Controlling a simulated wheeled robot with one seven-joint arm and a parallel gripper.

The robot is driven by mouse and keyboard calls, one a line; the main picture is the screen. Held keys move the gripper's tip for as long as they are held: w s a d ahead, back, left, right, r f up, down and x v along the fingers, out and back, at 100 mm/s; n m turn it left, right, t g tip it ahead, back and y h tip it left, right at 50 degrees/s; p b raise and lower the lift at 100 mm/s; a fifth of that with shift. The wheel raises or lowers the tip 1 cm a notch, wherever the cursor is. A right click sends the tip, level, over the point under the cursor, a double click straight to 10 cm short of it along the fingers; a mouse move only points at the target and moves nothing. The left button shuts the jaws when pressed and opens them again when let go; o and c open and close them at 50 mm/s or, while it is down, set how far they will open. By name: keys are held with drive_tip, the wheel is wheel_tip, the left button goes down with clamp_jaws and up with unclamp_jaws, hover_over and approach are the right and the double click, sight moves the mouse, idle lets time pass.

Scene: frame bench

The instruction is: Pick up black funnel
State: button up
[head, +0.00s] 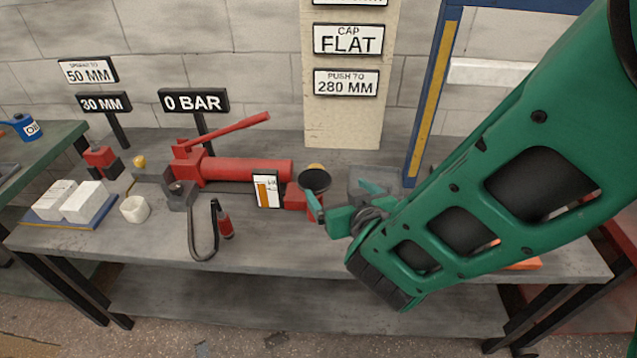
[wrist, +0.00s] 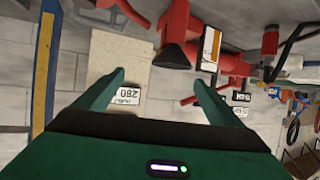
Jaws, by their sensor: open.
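The black funnel (head: 314,180) stands mouth up at the right end of the red cylinder, over a red block. It shows as a dark flared shape in the wrist view (wrist: 179,56), which looks upside down. My gripper (head: 342,198) is open and empty, just right of and close to the funnel in the head view. In the wrist view the fingers (wrist: 159,80) are spread apart, with the funnel beyond the tips, nearer the right finger. Nothing is between the fingers. The funnel's lower end is hard to make out.
The red hydraulic cylinder (head: 245,171) with a raised lever lies left of the funnel. A white-and-orange card (head: 266,189) stands in front of it. A signboard post (head: 350,90) rises behind, and a blue-yellow frame upright (head: 430,100) stands right. The front bench strip (head: 290,238) is clear.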

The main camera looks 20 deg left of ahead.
sight(312, 178)
drive_tip(key=shift+y, duration=0.3)
drive_tip(key=shift+s+a+f+x, duration=0.1)
drive_tip(key=shift+s+a+x, duration=0.15)
drive_tip(key=shift+x, duration=1.55)
drive_tip(key=shift+s+a+f+x, duration=0.1)
drive_tip(key=shift+s+a+x, duration=0.15)
drive_tip(key=shift+x, duration=1.55)
drive_tip(key=shift+s+a+f+x, duration=0.1)
drive_tip(key=shift+s+a+x, duration=0.15)
drive_tip(key=shift+x, duration=1.55)
drive_tip(key=c, duration=1.1)
